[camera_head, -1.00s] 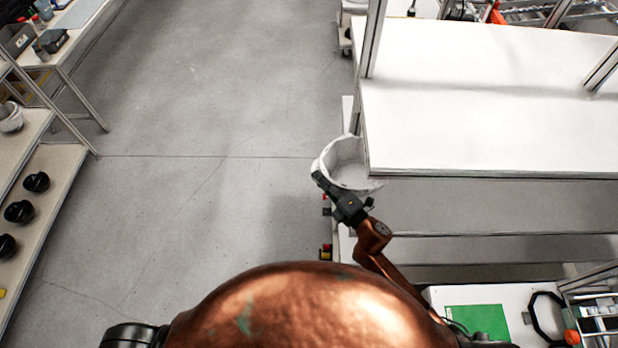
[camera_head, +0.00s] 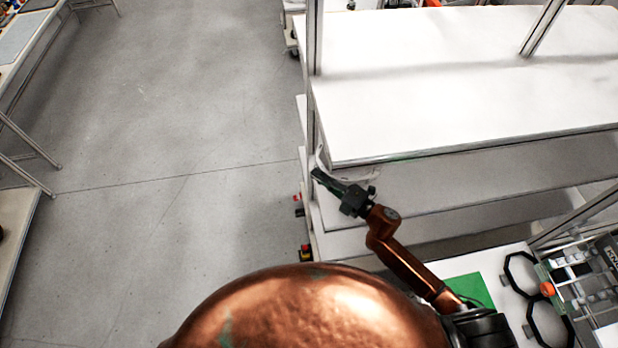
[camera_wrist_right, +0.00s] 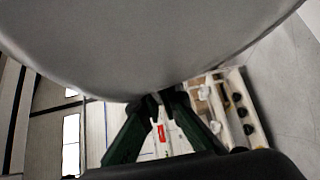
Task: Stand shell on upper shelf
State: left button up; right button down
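The white shell shows in the head view only as a thin curved rim (camera_head: 352,173), partly under the front left corner of the shelving unit's top board (camera_head: 450,90). In the right wrist view its smooth grey-white surface (camera_wrist_right: 150,45) fills the upper part. My right gripper (camera_head: 318,174) is at the shell's near edge. In the wrist view its green-black fingers (camera_wrist_right: 160,97) come together on the shell's lower edge. A lower board (camera_head: 480,200) shows under the top one; I cannot tell whether the shell touches it. My left gripper is not in view.
A metal post (camera_head: 314,40) stands at the unit's left end, close to the shell. The top board is bare. A bench with a green mat (camera_head: 472,290) and black octagonal frames (camera_head: 524,270) is at the lower right. Open floor (camera_head: 180,130) lies to the left.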

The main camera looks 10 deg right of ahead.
aim_at(336, 179)
jog(key=d+b, duration=0.1)
jog(key=d, duration=0.4)
jog(key=shift+w+d, duration=0.1)
jog(key=shift+d, duration=0.3)
jog(key=shift+f+b, duration=0.65)
jog(key=shift+f, duration=0.2)
jog(key=shift+f+b, duration=0.5)
jog(key=shift+f, duration=0.1)
jog(key=c, duration=2.1)
grip_release()
jog(key=shift+f, duration=0.1)
jog(key=v, duration=1.2)
